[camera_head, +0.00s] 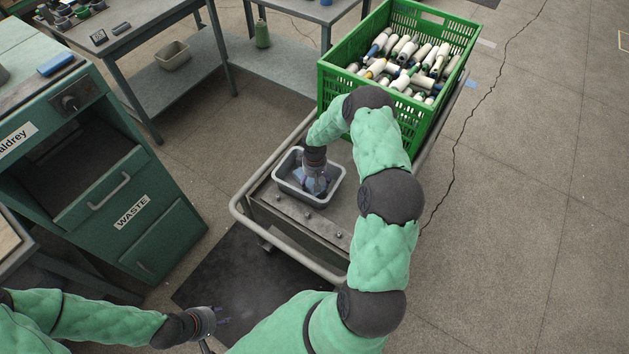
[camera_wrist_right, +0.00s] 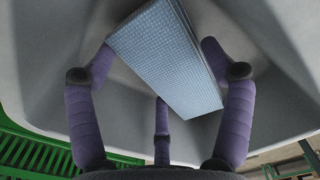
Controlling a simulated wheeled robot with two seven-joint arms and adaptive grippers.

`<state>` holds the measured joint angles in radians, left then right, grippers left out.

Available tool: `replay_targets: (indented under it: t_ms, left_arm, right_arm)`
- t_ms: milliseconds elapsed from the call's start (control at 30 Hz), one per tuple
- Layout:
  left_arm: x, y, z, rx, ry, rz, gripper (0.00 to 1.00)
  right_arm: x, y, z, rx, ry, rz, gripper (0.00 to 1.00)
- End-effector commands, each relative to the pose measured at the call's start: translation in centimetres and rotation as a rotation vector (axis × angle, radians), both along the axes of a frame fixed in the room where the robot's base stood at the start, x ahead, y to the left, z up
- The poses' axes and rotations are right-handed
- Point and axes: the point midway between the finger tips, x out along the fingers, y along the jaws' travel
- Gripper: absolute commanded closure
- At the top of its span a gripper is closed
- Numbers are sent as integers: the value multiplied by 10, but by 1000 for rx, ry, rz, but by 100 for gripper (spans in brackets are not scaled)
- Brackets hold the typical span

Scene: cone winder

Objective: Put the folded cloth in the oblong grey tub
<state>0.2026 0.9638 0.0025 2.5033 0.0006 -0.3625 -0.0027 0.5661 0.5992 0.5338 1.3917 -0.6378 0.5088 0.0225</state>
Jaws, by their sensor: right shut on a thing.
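The oblong grey tub (camera_head: 284,163) stands on the trolley in front of the green crate. My right gripper (camera_head: 318,186) reaches down into the tub. In the right wrist view its purple fingers (camera_wrist_right: 160,85) are closed around the folded cloth (camera_wrist_right: 168,62), a light blue, flat, woven piece set at a slant between them. The pale tub walls (camera_wrist_right: 40,70) surround it there. In the head view the cloth is mostly hidden by the gripper. Whether it touches the tub floor I cannot tell. My left gripper (camera_head: 221,318) is empty, with its fingers apart, low over the dark mat.
The green crate (camera_head: 345,88) full of yarn cones fills the trolley's back. The trolley's rail (camera_head: 238,213) runs around its front. A green waste cabinet (camera_head: 165,235) stands at left. Another pale tub (camera_head: 173,60) sits on the bench's lower shelf. Open floor lies to the right.

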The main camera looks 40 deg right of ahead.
Motion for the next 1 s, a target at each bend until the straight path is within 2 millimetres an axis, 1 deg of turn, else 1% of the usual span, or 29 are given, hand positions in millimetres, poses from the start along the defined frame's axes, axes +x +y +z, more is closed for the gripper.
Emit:
replay_targets:
  t_ms: [133, 167, 200, 567, 667, 767, 867, 1000]
  left_arm:
    - [0, 0, -4, 0, 0, 0, 64]
    - [0, 0, -3, 0, 0, 0, 64]
    - [0, 0, -2, 0, 0, 0, 64]
    - [0, 0, -2, 0, 0, 0, 64]
    - [0, 0, 1, 0, 0, 0, 64]
    - [0, 0, 6, 0, 0, 0, 64]
    - [0, 0, 13, 0, 0, 0, 64]
    - [0, 0, 24, 0, 0, 0, 64]
  right_arm:
    - [0, 0, -4, 0, 0, 0, 56]
    - [0, 0, -3, 0, 0, 0, 10]
    - [0, 0, -3, 0, 0, 0, 0]
    - [0, 0, -2, 0, 0, 0, 0]
    - [0, 0, 1, 0, 0, 0, 0]
    - [0, 0, 12, -1, -1, 1, 0]
    - [1, 0, 31, -1, -3, 0, 0]
    - [0, 0, 60, -1, -2, 1, 0]
